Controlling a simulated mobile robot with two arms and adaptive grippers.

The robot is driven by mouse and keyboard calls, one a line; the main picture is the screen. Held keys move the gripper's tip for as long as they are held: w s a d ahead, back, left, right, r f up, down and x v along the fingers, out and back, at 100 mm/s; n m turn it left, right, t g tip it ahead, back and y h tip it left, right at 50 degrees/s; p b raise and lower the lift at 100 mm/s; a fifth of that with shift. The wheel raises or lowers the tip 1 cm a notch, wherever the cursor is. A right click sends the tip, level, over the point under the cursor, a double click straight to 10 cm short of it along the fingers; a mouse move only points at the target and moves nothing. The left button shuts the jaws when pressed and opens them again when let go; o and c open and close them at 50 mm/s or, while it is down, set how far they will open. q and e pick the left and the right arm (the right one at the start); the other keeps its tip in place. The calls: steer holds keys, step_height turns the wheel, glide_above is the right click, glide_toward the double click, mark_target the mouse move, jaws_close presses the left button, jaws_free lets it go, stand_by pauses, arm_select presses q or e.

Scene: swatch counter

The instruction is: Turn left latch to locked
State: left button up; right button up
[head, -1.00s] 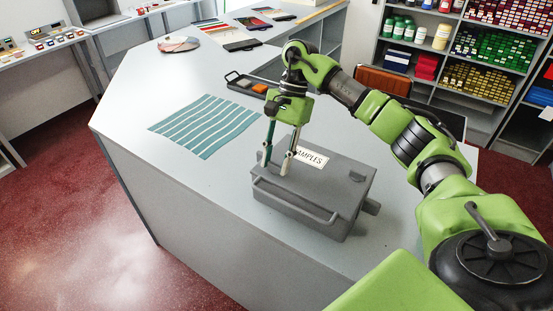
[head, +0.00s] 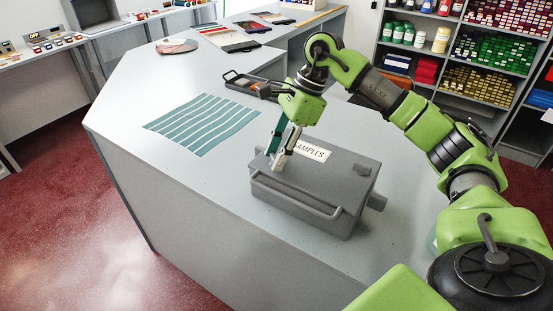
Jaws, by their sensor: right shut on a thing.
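A grey case (head: 315,188) with a front handle and a white "SAMPLES" label (head: 311,151) lies on the counter. A small dark latch (head: 361,169) shows at the right of its lid. My right gripper (head: 275,160) is over the left part of the lid, its fingers tilted and close together. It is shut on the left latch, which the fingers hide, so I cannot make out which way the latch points. My left gripper is not in view.
The case rests on a grey counter (head: 130,125). A striped teal cloth (head: 202,123) lies to its left. A dark tray (head: 252,86) with swatches sits behind the gripper. Shelves of coloured samples stand at the right back. The counter's front left is clear.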

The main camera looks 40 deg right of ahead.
steer(key=m+b, duration=0.1)
steer(key=m, duration=0.1)
steer(key=m+t+h+b, duration=0.1)
steer(key=m, duration=0.1)
steer(key=shift+s+f+m+t, duration=0.1)
steer(key=shift+m+t, duration=0.2)
steer(key=m+b, duration=0.1)
steer(key=m, duration=0.1)
steer(key=shift+a+m+t+h, duration=0.1)
steer(key=shift+m+t+h, duration=0.5)
steer(key=shift+m+h, duration=0.2)
steer(key=shift+m, duration=0.9)
steer(key=o, duration=1.1)
steer(key=shift+s+r, duration=0.1)
steer(key=shift+r, duration=0.1)
